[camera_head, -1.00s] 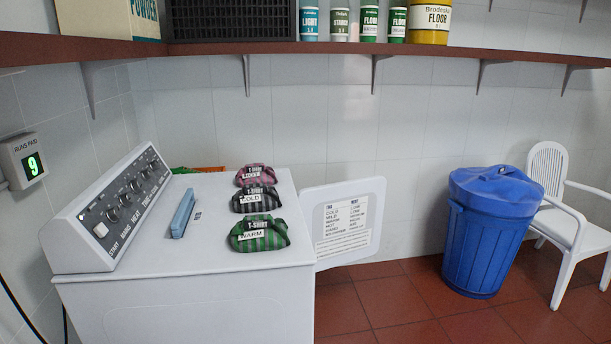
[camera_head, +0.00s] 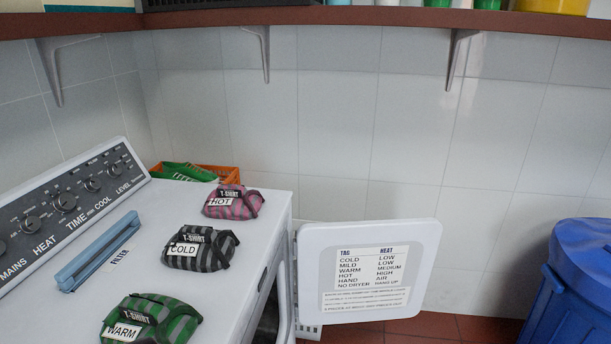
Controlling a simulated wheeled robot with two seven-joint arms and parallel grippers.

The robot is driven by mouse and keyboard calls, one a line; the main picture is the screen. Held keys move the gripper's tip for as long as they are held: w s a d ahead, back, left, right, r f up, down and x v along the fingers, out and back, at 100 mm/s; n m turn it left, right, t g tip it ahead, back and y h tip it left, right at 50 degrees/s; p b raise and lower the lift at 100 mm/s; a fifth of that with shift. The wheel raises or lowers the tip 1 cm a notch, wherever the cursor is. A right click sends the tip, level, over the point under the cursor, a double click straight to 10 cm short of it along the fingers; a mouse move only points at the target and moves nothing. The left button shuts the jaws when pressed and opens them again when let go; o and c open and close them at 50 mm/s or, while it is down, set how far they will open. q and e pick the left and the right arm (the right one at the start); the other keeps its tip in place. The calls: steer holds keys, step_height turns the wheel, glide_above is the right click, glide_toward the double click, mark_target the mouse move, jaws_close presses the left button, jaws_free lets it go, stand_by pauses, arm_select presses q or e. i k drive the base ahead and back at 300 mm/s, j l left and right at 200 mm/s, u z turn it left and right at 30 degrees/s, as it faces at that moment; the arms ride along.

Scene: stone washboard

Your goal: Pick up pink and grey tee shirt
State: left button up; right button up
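The pink and grey striped tee shirt (camera_head: 240,203) lies folded on the white machine top, near its back right edge. Its tags read "T-SHIRT" and "HOT". A black and grey striped shirt (camera_head: 206,259) tagged "COLD" lies in front of it, apart from it. A green and black striped shirt (camera_head: 172,325) tagged "WARM" lies nearest me. Neither of my grippers is in view.
The white machine (camera_head: 62,318) has its door (camera_head: 425,262) open to the right, with a tag and heat chart. A blue filter handle (camera_head: 98,251) is on top. An orange crate (camera_head: 228,174) with green items stands behind. A brown shelf (camera_head: 330,15) runs above; a blue bin (camera_head: 575,290) is at right.

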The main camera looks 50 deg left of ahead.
mark_target(233, 201)
steer(key=i+u, duration=0.1)
steer(key=i, duration=0.75)
steer(key=i+l, duration=0.15)
steer(key=i, duration=0.7)
steer(key=i+l+u, duration=0.15)
steer(key=i, duration=0.7)
steer(key=u, duration=0.45)
steer(key=i+u, duration=0.1)
steer(key=u, duration=0.4)
steer(key=l+u, duration=0.1)
steer(key=u, duration=0.8)
steer(key=l+u, duration=0.1)
steer(key=u, duration=0.4)
steer(key=i+l, duration=0.05)
